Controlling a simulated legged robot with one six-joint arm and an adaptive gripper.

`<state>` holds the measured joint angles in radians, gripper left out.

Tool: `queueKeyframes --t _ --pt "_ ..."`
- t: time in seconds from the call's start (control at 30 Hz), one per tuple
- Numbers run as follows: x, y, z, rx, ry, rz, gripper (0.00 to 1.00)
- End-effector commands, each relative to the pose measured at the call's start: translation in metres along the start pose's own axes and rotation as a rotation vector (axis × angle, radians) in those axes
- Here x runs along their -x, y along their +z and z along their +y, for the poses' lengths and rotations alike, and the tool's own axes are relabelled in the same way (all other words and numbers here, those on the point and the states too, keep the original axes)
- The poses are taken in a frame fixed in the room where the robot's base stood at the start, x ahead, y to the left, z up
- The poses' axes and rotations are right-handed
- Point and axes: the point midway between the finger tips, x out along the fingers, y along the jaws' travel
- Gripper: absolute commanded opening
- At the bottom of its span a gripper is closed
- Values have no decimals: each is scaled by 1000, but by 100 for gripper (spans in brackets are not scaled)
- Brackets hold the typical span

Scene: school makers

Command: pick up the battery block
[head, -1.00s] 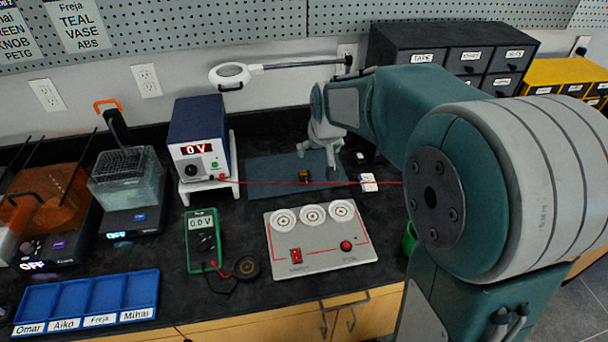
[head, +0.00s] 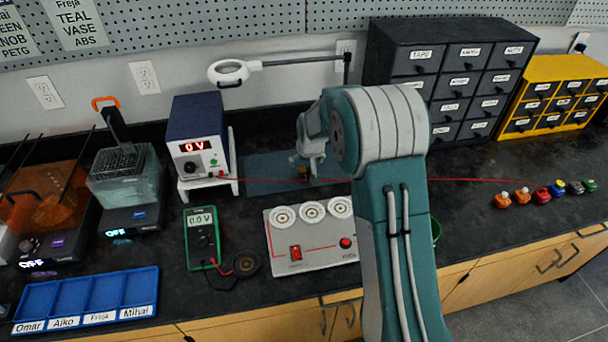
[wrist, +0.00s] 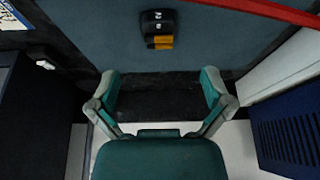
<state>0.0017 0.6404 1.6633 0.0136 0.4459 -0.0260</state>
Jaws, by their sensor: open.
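A small black-and-orange block, which looks like the battery block (wrist: 157,28), lies on the blue-grey mat (wrist: 90,25) near the top of the wrist view. In the head view the block (head: 303,173) shows only partly, beside my gripper (head: 309,168). In the wrist view my gripper (wrist: 160,78) is open, its two fingers wide apart with nothing between them. The block lies beyond the fingertips, roughly centred between them, and no finger touches it.
A red cable (head: 270,182) runs rightward from the blue power supply (head: 196,128), and crosses the wrist view's top right. The grey switch panel (head: 290,242) and green multimeter (head: 202,236) stand in front. A magnifier lamp (head: 229,72) hangs behind.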

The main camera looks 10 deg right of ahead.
Motion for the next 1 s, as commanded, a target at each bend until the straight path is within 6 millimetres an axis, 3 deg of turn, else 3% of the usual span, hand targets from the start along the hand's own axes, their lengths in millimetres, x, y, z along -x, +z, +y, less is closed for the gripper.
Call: queueKeyframes --t 0.53,0.87,1.0 --pt "-68 2 0 0 0 0 100" --pt "-75 2 0 0 0 2 100" --pt "-75 2 0 0 0 2 38"
